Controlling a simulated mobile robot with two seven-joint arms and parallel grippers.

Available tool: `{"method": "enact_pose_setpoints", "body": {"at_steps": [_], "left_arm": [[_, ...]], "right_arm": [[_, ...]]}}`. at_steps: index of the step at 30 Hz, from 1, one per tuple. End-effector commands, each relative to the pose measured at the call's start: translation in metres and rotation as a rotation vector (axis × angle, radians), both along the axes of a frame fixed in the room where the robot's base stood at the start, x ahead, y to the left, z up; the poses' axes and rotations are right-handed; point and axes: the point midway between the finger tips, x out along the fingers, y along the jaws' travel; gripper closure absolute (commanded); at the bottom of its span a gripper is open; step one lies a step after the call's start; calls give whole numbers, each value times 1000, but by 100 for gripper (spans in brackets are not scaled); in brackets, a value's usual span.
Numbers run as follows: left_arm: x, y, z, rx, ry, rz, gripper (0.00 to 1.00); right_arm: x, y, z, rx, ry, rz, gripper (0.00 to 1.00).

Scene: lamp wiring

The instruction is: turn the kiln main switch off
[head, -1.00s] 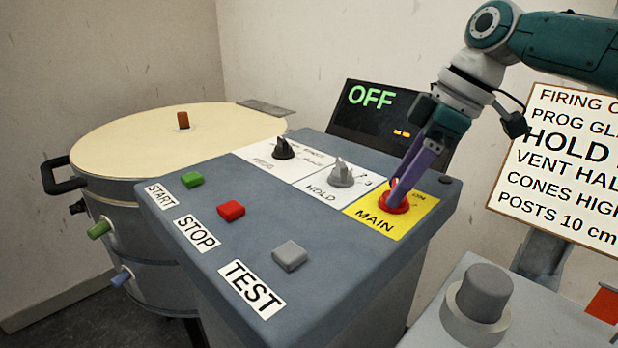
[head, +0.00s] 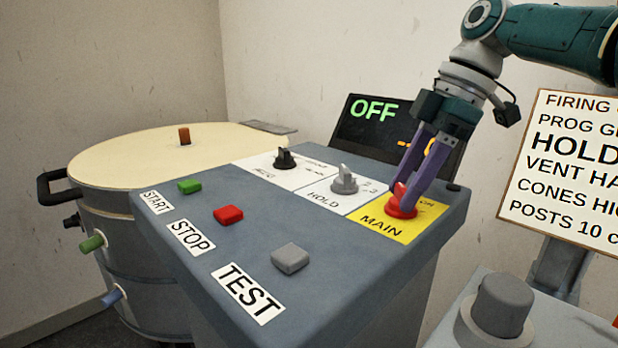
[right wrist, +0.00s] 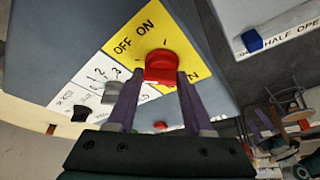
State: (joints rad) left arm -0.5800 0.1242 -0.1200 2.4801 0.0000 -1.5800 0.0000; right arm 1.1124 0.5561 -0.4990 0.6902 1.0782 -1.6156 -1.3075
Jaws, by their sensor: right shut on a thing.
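The red main switch knob (head: 401,209) sits on a yellow plate (head: 377,226) marked MAIN, at the right corner of the grey control desk. My right gripper (head: 404,194) comes from above with its purple fingers shut on the knob. In the right wrist view the red knob (right wrist: 160,66) lies between the two fingertips, below the words OFF and ON on the yellow plate (right wrist: 124,58). I cannot tell exactly which mark the knob points to. The dark display (head: 374,124) behind reads OFF in green. My left gripper is not in view.
A grey HOLD knob (head: 344,180) and a black knob (head: 284,158) stand left of the main switch. Green (head: 189,187), red (head: 228,215) and grey (head: 290,258) buttons lie nearer. The round kiln (head: 130,165) is at left, a sign (head: 565,170) at right.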

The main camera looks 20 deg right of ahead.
Motion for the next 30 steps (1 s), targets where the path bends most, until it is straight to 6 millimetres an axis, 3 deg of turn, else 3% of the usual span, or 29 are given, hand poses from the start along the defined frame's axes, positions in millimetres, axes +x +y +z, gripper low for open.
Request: {"method": "enact_pose_setpoints", "body": {"at_steps": [2, 3, 10, 20, 30], "left_arm": [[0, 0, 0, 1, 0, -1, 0], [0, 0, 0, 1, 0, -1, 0], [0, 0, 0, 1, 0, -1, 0], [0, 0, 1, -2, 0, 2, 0], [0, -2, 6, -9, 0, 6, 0]], "right_arm": [[0, 0, -1, -2, 1, 4, 100], [0, 0, -1, -1, 2, 3, 47], [0, 0, -1, -1, 1, 1, 21], [0, -2, 4, -1, -2, -1, 19], [-9, -24, 63, -1, -3, -2, 19]]}}
